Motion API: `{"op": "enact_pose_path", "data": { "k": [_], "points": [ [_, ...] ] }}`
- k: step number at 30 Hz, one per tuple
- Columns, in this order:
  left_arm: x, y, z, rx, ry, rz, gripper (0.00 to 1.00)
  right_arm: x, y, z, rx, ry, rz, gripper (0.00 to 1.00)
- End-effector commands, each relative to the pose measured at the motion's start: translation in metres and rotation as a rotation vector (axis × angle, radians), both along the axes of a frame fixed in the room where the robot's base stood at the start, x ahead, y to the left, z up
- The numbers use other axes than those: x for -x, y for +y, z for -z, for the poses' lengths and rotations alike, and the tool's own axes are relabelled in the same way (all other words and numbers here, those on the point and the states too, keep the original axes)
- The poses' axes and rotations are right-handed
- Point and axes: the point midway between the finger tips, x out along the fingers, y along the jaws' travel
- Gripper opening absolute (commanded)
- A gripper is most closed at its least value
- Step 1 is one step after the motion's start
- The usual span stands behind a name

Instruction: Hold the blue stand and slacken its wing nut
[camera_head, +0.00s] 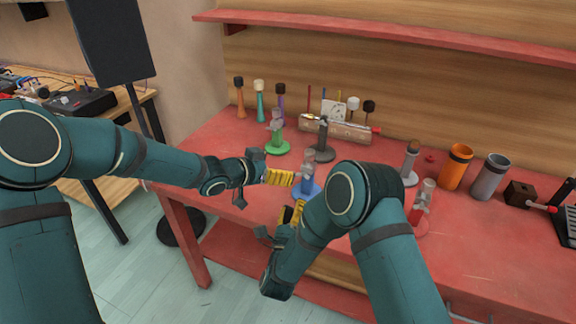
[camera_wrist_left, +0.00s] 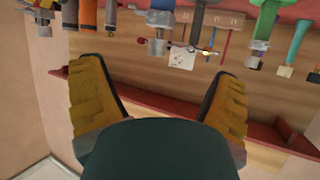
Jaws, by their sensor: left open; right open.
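The blue stand (camera_head: 309,186) stands upright on the red bench in the head view, with a grey fitting (camera_head: 309,158) at its top. The wing nut is too small to make out clearly. My left gripper (camera_head: 291,178) is open with yellow-padded fingers, just left of the blue stem, pointing at it. In the left wrist view its fingers (camera_wrist_left: 158,100) are spread with nothing between them. My right gripper (camera_head: 297,206) is below and left of the stand, near its base; its arm hides part of it. I cannot tell whether either touches the stand.
A green stand (camera_head: 277,140), a dark stand (camera_head: 322,145), a grey stand (camera_head: 409,170) and a red stand (camera_head: 424,205) stand around on the red bench (camera_head: 226,200). Orange (camera_head: 456,167) and grey (camera_head: 491,177) cups are at right. A wooden rack (camera_head: 345,132) is behind.

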Motion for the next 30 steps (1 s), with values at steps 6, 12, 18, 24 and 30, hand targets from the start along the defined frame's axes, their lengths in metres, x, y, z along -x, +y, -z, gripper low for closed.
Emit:
{"op": "enact_pose_path", "data": {
  "k": [6, 12, 18, 24, 30],
  "points": [
    [-0.020, -0.021, 0.013, 0.000, 0.003, 0.004, 0.88, 0.000, 0.000, 0.000, 0.000, 0.000, 0.000, 0.46],
    [-0.044, -0.044, 0.027, 0.001, 0.004, 0.002, 0.88, 0.000, 0.000, 0.000, 0.000, 0.000, 0.000, 0.46],
    [-0.067, -0.065, 0.041, 0.000, 0.004, 0.001, 0.88, 0.000, 0.000, 0.000, 0.000, 0.000, 0.000, 0.46],
    [-0.083, -0.080, 0.049, 0.000, 0.004, 0.000, 0.88, 0.000, 0.000, 0.000, 0.000, 0.000, 0.000, 0.46],
    [-0.089, -0.085, 0.052, -0.001, 0.003, -0.001, 0.88, 0.000, 0.000, 0.000, 0.000, 0.000, 0.000, 0.46]
  ]
}}
